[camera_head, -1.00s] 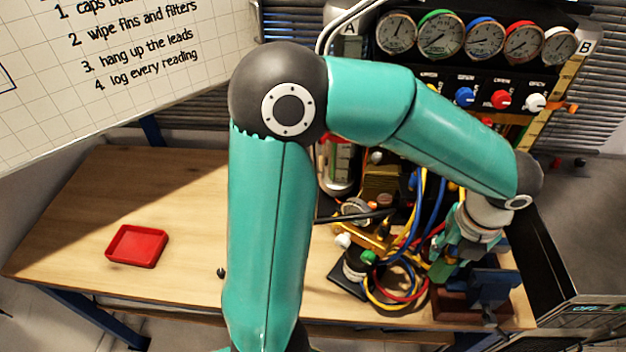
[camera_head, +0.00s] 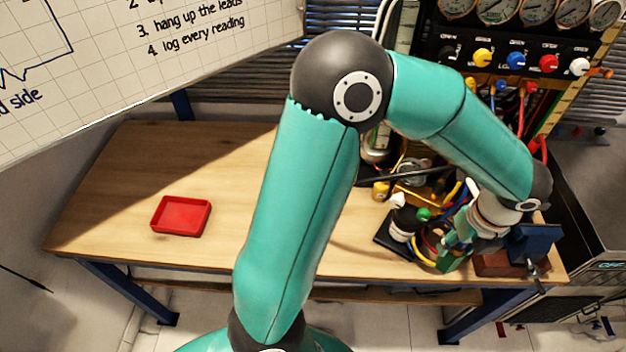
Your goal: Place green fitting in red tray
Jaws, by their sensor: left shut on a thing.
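The red tray (camera_head: 181,233) is a shallow rectangular dish on the left part of the wooden bench, and it looks empty. My left gripper (camera_head: 456,250) is at the right part of the bench, just left of the blue vise. It is shut on the green fitting (camera_head: 456,263), a small green piece mostly covered by the fingers and hard to make out. The gripper is far to the right of the tray. My right gripper is not in view.
The blue vise (camera_head: 533,243) on its brown base stands right of the gripper. A black-based unit with a green knob (camera_head: 423,214) and coiled hoses is close on its left. The gauge panel (camera_head: 520,55) rises behind. The bench (camera_head: 120,190) around the tray is clear.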

